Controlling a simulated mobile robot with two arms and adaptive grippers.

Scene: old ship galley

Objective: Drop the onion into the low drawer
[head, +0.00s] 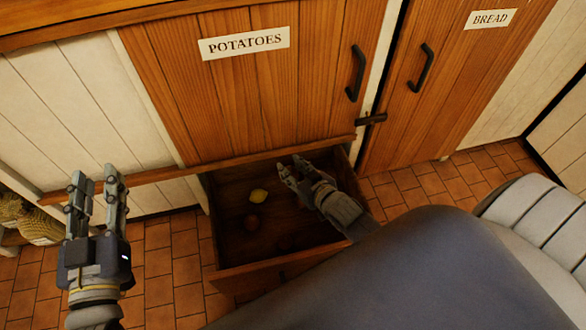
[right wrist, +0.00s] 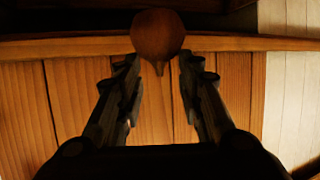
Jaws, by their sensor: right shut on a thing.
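A brown onion (right wrist: 157,35) shows in the right wrist view at the tips of my right gripper (head: 290,166), its pointed end toward the wrist. My right gripper is shut on it. In the head view, this gripper reaches over the right part of the pulled-out low drawer (head: 262,272); I cannot make out the onion there.
A wooden door labelled POTATOES (head: 225,90) stands above the drawer. A BREAD door (head: 455,90) with a black handle is to its right. A wicker-like thing (head: 25,215) sits at the far left. Tiled floor (head: 165,270) surrounds the drawer.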

